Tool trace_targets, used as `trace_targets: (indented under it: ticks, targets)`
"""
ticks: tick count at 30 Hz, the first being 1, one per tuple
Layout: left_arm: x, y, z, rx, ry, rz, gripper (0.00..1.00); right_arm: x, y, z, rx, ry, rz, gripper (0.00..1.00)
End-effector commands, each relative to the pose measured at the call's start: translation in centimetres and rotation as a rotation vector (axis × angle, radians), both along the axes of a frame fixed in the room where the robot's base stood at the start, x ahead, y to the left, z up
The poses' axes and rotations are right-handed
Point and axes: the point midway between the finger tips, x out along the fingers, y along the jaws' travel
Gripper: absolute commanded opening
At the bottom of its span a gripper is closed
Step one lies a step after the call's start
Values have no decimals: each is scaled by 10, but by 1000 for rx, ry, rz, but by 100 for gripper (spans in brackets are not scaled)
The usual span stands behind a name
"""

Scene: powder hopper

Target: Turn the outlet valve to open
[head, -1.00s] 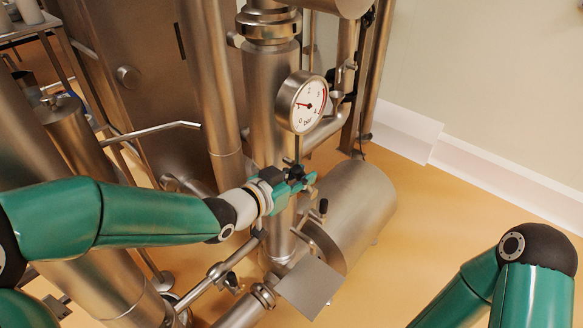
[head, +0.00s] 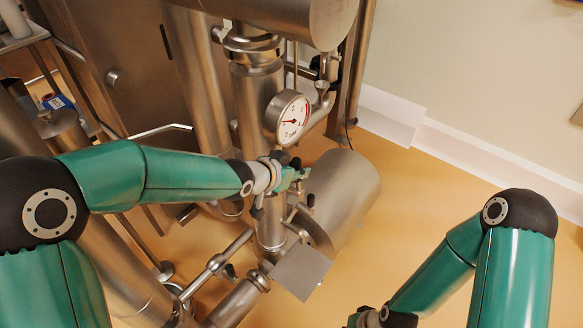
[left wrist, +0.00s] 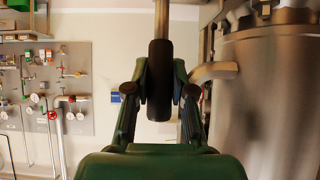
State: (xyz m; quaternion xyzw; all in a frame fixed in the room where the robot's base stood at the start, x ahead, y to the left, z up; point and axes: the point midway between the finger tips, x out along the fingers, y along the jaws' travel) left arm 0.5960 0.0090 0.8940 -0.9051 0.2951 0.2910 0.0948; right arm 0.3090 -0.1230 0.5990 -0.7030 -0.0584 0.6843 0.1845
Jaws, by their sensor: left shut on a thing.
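In the head view my left gripper (head: 297,175) is just below the round pressure gauge (head: 288,117), in front of the vertical steel pipe. In the left wrist view its two fingers (left wrist: 160,100) are closed on a black rounded valve handle (left wrist: 160,75), which stands upright on a metal stem. In the head view the handle is mostly hidden by the gripper, and I cannot read the valve's position. My right arm is at the lower right; only a sliver of its gripper end shows at the bottom edge.
A steel cylinder (head: 342,200) lies close to the right of my left gripper, with a flat metal plate (head: 301,272) below. Pipes and a tall steel vessel crowd the left. The orange floor (head: 430,190) at right is open, up to the pale wall.

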Motion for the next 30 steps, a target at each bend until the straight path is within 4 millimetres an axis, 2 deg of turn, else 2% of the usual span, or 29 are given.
trace_targets:
  ticks: [2, 3, 7, 20, 30]
  targets:
    - [3, 0, 5, -6, -14, 3, 0, 0, 0, 0, 0, 0, 0, 0]
    - [3, 0, 5, -6, -14, 3, 30, 0, 0, 0, 0, 0, 0, 0]
    - [2, 0, 3, -5, -10, 2, 49, 0, 0, 0, 0, 0, 0, 0]
    - [-4, 5, 7, -1, -6, 0, 49, 0, 0, 1, 0, 0, 0, 0]
    - [-37, 29, 36, -2, -8, 0, 49, 0, 0, 0, 0, 0, 0, 0]
